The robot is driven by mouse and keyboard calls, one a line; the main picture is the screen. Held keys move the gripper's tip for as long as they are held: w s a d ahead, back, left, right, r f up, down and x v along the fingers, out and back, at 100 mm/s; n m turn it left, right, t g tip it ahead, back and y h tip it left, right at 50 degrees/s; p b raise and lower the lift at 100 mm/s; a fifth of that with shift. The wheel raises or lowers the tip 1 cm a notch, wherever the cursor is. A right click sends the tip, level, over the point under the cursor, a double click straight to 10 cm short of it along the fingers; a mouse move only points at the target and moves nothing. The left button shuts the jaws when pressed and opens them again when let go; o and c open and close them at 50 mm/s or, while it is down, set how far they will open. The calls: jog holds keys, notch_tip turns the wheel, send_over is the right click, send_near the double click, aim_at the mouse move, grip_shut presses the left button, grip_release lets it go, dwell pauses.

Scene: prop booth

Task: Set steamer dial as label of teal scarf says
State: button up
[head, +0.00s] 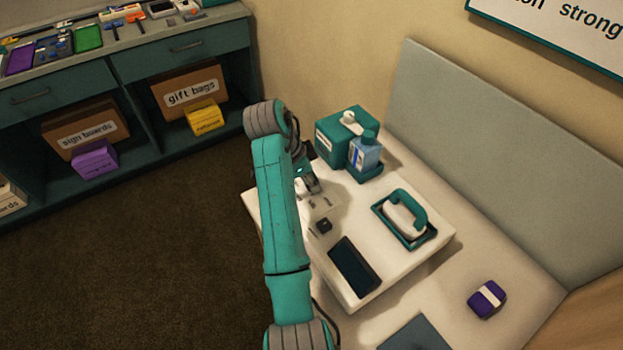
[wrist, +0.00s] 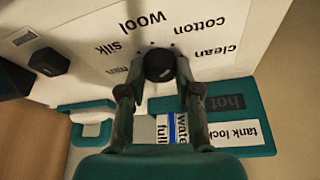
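The steamer is a white box (head: 385,262) on the pale bench. In the wrist view its black round dial (wrist: 159,66) is ringed by upside-down printed words: silk, wool, cotton, clean and a partly covered one ending in n. My gripper (wrist: 160,72) has one finger on each side of this dial. The gaps are too small to tell whether the fingers press on it. In the head view my arm and gripper (head: 308,185) reach down to the steamer's far left part and hide the dial. The dial's pointer is not readable. I see no teal scarf or its label.
A second black knob (wrist: 48,62) sits beside the dial. A teal tank (head: 335,135) and blue bottle (head: 365,152) stand behind. A steam iron (head: 407,215) rests in a teal holder, near a dark panel (head: 355,267). A banded purple bundle (head: 487,299) lies on the bench.

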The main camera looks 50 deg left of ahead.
jog(key=o, duration=0.4)
